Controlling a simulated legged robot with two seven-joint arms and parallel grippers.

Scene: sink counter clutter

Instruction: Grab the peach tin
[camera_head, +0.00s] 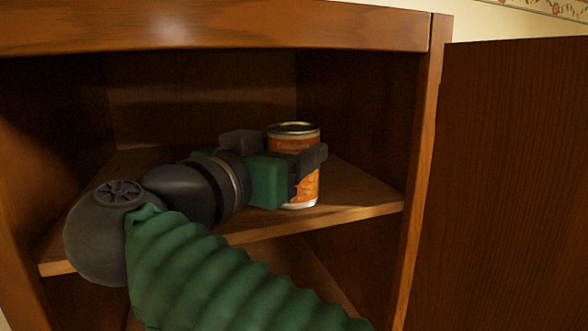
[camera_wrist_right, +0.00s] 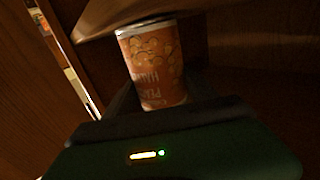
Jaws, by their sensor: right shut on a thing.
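The peach tin (camera_head: 293,135) is an orange can with a silver rim, upright near the front of the cabinet shelf. My right gripper (camera_head: 300,165) is shut on the tin, one dark finger crossing its front. The finger and the green gripper body hide part of the label. In the right wrist view the tin (camera_wrist_right: 152,62) stands between the fingers of the gripper (camera_wrist_right: 148,108), its orange label with fruit pictures facing the camera. I cannot tell whether its base touches the shelf. My left gripper is not in view.
The wooden shelf (camera_head: 350,200) lies inside an open cabinet. The cabinet's right post (camera_head: 420,180) and the open door (camera_head: 515,180) are to the right, and the top rail (camera_head: 220,28) runs above. The shelf right of the tin is bare.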

